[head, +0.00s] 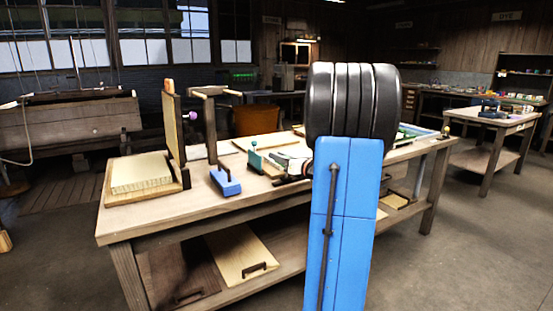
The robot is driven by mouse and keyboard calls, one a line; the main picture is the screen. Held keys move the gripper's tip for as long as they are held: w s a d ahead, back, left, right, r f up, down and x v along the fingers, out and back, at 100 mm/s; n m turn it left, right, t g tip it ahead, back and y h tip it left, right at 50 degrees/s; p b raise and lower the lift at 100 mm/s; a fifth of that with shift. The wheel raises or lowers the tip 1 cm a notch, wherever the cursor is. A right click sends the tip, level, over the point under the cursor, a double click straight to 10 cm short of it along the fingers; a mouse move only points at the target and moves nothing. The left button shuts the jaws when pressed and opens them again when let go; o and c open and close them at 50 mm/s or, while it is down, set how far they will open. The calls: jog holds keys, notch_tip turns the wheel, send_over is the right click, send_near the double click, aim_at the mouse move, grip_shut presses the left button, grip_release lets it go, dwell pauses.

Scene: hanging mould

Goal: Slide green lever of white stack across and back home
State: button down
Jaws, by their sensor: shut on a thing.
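My own blue and black arm fills the centre right of the head view and hides part of the bench behind it. My gripper cannot be made out; it is hidden behind the arm. A pale, whitish stack (143,172) lies on a wooden board at the bench's left end, beside an upright wooden panel (174,127). A green upright piece (255,158) stands mid-bench, left of my arm. I cannot tell whether it is the green lever. Small white, dark and red parts (292,165) show at the arm's left edge, too small and covered to identify.
The wooden bench (130,226) spans the middle, with a blue block with a handle (226,181) on it. A lower shelf holds a pale board (240,256). Another table (490,120) stands at right. The floor at far right is clear.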

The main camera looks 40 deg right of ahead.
jog(key=s+d, duration=0.2)
jog(key=d, duration=0.6)
jog(key=s+d, duration=0.2)
jog(key=d, duration=0.6)
jog(key=s+d, duration=0.2)
jog(key=d, duration=0.7)
jog(key=shift+d, duration=0.1)
jog(key=shift+s+d, duration=0.15)
jog(key=shift+d, duration=0.4)
jog(key=c, duration=1.5)
grip_release()
jog(key=shift+d, duration=0.15)
jog(key=shift+o, duration=0.2)
jog(key=s, duration=1.7)
jog(key=shift+s+a, duration=0.25)
jog(key=shift+a, duration=0.1)
